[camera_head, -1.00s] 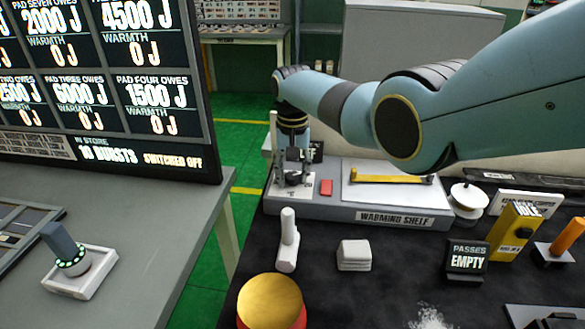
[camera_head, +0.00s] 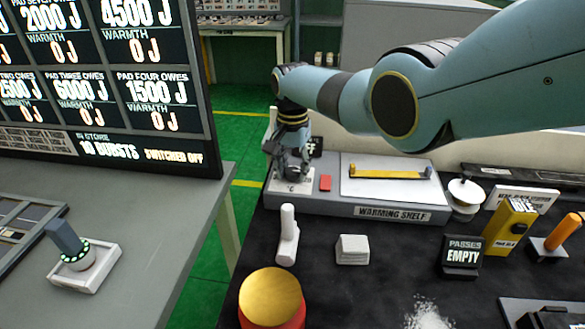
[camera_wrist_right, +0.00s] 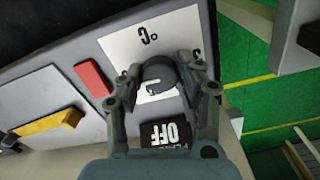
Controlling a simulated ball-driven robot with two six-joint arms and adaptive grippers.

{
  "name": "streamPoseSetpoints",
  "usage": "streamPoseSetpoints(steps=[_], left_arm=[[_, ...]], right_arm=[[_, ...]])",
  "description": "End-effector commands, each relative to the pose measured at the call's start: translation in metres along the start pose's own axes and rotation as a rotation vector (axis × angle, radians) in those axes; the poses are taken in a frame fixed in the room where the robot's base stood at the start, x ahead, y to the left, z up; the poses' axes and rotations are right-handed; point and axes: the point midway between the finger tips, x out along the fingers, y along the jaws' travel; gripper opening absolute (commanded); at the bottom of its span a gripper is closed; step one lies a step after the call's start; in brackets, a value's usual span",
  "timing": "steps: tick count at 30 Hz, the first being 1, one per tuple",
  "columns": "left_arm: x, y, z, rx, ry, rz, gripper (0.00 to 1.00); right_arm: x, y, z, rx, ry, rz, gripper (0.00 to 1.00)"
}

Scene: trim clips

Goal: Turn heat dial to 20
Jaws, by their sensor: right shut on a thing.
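The heat dial (camera_wrist_right: 160,76) is a dark round knob on a white plate (camera_wrist_right: 115,45) marked "°C", at the left end of the warming shelf (camera_head: 340,209). My right gripper (camera_head: 290,168) points down over this plate in the head view. In the right wrist view the right gripper (camera_wrist_right: 160,80) has its two fingers closed on either side of the knob. The fingers hide the knob in the head view and cover most of the scale, so its setting cannot be read. A small display reading "OFF" (camera_wrist_right: 170,134) stands beside the plate. My left gripper is not in view.
A red button (camera_wrist_right: 92,78) sits beside the dial plate. A yellow-handled lid (camera_head: 388,172) lies to its right on the shelf. A dark screen (camera_head: 100,90) stands left.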

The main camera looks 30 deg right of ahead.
Motion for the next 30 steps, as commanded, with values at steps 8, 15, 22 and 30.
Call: streamPoseSetpoints(steps=[8, 15, 22, 30], left_arm=[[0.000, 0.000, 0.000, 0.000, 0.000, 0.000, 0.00], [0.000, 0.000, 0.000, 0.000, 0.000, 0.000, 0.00], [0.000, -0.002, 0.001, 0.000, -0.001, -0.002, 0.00], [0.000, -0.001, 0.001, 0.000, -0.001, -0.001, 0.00]], right_arm=[[-0.001, -0.001, -0.001, 0.001, 0.001, -0.002, 0.37], [0.000, 0.000, 0.000, 0.000, 0.001, -0.001, 0.58], [-0.002, 0.000, 0.000, 0.000, 0.001, -0.001, 0.58], [-0.032, 0.000, -0.001, -0.001, 0.003, -0.004, 0.58]])
